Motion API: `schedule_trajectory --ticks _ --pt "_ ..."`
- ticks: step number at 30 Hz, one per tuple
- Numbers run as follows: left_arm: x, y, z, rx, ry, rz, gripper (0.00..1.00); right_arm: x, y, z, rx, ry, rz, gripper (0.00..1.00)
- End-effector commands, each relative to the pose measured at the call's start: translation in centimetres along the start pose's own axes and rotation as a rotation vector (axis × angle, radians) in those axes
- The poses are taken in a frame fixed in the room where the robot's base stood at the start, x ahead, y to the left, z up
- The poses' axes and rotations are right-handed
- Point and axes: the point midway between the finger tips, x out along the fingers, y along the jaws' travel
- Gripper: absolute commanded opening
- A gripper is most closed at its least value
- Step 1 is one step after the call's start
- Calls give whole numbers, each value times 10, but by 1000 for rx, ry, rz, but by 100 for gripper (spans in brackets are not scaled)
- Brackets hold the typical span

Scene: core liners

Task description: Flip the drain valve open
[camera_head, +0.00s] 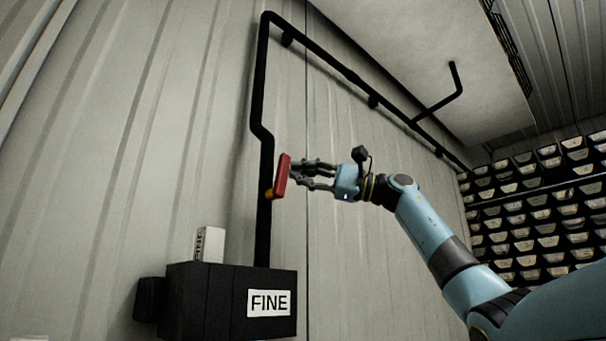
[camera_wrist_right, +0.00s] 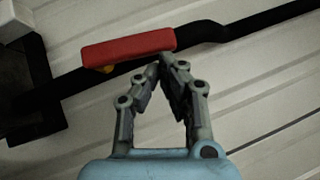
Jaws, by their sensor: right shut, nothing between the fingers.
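The drain valve's red handle (camera_head: 282,175) sits on a black vertical pipe (camera_head: 263,230) in the head view, lying roughly along the pipe with a slight tilt. A small yellow-orange part (camera_head: 269,194) shows at its lower left. My right gripper (camera_head: 296,172) is just right of the handle, its fingertips close to it. In the right wrist view the red handle (camera_wrist_right: 128,47) lies along the pipe, and my gripper (camera_wrist_right: 163,60) has its fingertips together and empty near the handle's right end. Whether they touch it I cannot tell. My left gripper is out of view.
A black box labelled FINE (camera_head: 230,300) stands below the pipe, with a white block (camera_head: 209,244) on top. The pipe runs up and along the corrugated wall. Racks of trays (camera_head: 540,205) stand at the right. The space in front of the wall, left of the pipe, is clear.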

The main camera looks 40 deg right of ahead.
Motion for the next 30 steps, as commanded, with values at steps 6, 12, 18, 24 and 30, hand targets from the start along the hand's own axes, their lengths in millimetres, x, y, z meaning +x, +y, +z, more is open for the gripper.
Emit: schedule_trajectory --ticks 6,12,18,24,30 --pt "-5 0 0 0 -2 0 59 5 -3 5 1 -1 -1 0" --pt "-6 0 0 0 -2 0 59 7 -3 6 1 0 -2 0" --pt "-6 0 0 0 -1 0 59 7 -3 7 2 0 -2 0" --pt "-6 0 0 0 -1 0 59 7 -3 7 2 0 -2 0" --pt "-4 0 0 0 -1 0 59 5 -3 7 1 0 -2 0"
